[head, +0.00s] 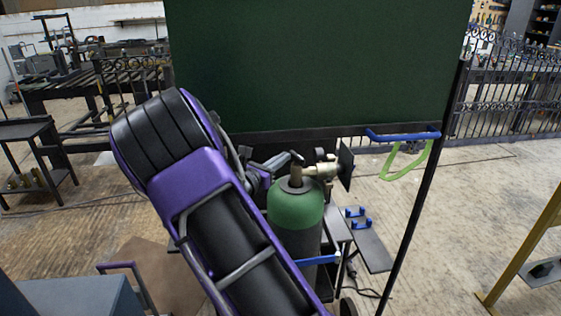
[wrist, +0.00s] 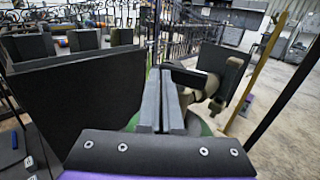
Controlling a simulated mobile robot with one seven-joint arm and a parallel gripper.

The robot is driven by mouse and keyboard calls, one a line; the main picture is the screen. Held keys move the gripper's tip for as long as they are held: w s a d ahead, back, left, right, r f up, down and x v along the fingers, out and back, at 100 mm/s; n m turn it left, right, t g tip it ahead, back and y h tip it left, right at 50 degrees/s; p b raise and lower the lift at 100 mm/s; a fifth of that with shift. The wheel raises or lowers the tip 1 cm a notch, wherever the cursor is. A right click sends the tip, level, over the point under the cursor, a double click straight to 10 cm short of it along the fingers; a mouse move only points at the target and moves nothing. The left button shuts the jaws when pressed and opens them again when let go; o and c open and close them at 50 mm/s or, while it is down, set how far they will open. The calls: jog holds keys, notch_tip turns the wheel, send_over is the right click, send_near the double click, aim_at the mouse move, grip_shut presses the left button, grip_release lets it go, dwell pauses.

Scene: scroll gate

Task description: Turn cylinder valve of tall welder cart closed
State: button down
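The tall welder cart carries a gas cylinder (head: 295,207) with a green shoulder; a little of the green also shows behind my gripper in the wrist view. A brass valve (head: 296,175) stands upright on its top, with a dark handle (head: 298,156) above it. A brass regulator (head: 323,170) sticks out to the right. My gripper (head: 276,161) is just left of the handle, partly hidden by my purple and black arm. In the wrist view my gripper's two grey fingers (wrist: 161,98) are close together, with nothing clearly seen between them. Whether they touch the handle I cannot tell.
A large dark green panel (head: 315,65) stands behind the cylinder. A blue bar (head: 403,136) with a green loop hangs on its lower right. A black post (head: 413,205) rises at the right. A yellow frame (head: 525,250) stands further right, with open floor between.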

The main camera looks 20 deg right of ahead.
jog(key=shift+w+d, duration=0.1)
jog(key=shift+w, duration=0.15)
jog(key=shift+w+d, duration=0.25)
jog(key=shift+w, duration=0.15)
jog(key=shift+w+d, duration=0.1)
jog(key=shift+w, duration=0.05)
dwell(0.5)
